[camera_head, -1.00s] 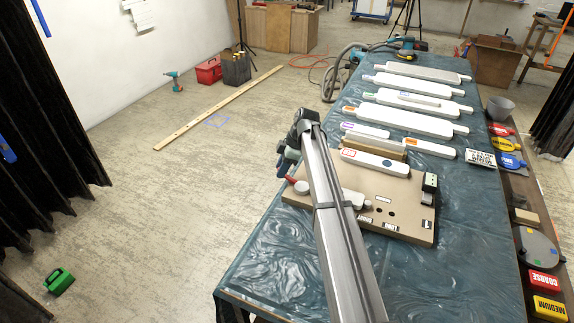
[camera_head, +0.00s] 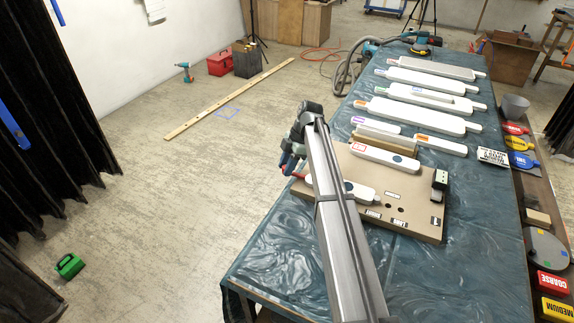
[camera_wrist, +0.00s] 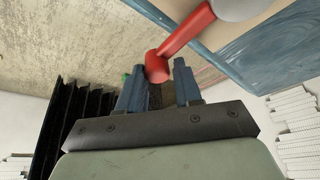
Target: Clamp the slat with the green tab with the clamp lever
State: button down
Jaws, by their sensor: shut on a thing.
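My gripper (camera_head: 291,168) is at the left edge of the tan board (camera_head: 408,222). In the wrist view my gripper (camera_wrist: 160,84) has its two blue fingers on either side of the red end of the clamp lever (camera_wrist: 181,36) and is shut on it. The lever's red handle runs up to a pale rounded part at the top of that view. In the head view a white slat (camera_head: 361,191) with a dark dot lies on the board, partly hidden behind my arm. I cannot make out a green tab on it.
Another white slat (camera_head: 385,157) with a red label lies along the board's far side. A block (camera_head: 440,181) with green on it stands at the board's right edge. Several slats lie farther back, such as one long slat (camera_head: 415,115). The table's near end is clear.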

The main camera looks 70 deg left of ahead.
jog(key=shift+w+f, duration=0.15)
jog(key=shift+w, duration=0.1)
jog(key=c, duration=1.1)
grip_release()
jog(key=shift+o, duration=1.2)
jog(key=shift+s, duration=0.1)
jog(key=v, duration=1.4)
jog(key=shift+s, duration=0.1)
